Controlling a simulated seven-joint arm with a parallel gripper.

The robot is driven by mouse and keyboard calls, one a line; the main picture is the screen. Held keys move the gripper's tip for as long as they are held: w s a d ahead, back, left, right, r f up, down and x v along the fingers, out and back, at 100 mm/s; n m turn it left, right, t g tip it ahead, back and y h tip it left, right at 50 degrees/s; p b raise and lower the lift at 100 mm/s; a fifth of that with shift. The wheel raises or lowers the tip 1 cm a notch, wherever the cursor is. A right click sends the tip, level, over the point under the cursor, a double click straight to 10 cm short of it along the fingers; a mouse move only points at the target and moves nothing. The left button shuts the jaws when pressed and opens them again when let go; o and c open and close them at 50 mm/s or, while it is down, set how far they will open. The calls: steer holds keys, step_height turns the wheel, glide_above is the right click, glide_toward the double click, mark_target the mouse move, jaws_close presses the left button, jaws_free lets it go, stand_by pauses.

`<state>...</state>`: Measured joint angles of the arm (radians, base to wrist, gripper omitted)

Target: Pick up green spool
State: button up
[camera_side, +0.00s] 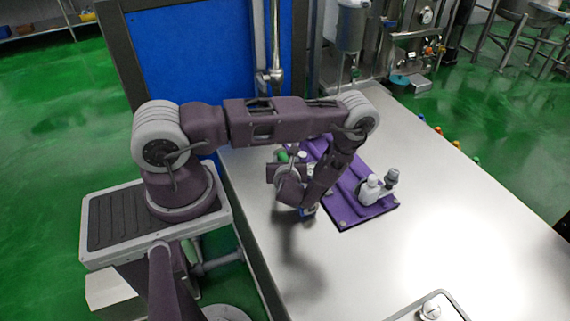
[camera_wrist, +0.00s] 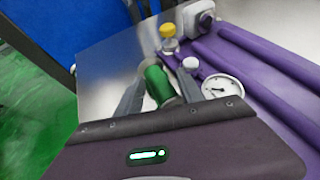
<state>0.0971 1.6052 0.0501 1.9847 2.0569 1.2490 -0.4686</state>
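The green spool (camera_wrist: 158,84) has a green middle and pale ends. In the wrist view it lies between the two fingers of my gripper (camera_wrist: 163,80), slightly tilted. The fingers are apart on either side of it. A small gap shows at the right finger; whether the left finger touches the spool is unclear. In the side view a bit of the green spool (camera_side: 283,156) shows just beyond my gripper, by the left edge of the purple rack. My arm hides most of the fingers in that view.
The purple rack (camera_side: 345,217) carries a white bottle (camera_side: 370,190) and a grey-topped item (camera_side: 391,178). In the wrist view a yellow-capped jar (camera_wrist: 168,40), a white-capped bottle (camera_wrist: 190,66) and a round gauge (camera_wrist: 222,88) are close by. The metal table (camera_side: 460,200) is clear at right.

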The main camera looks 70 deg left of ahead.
jaws_close()
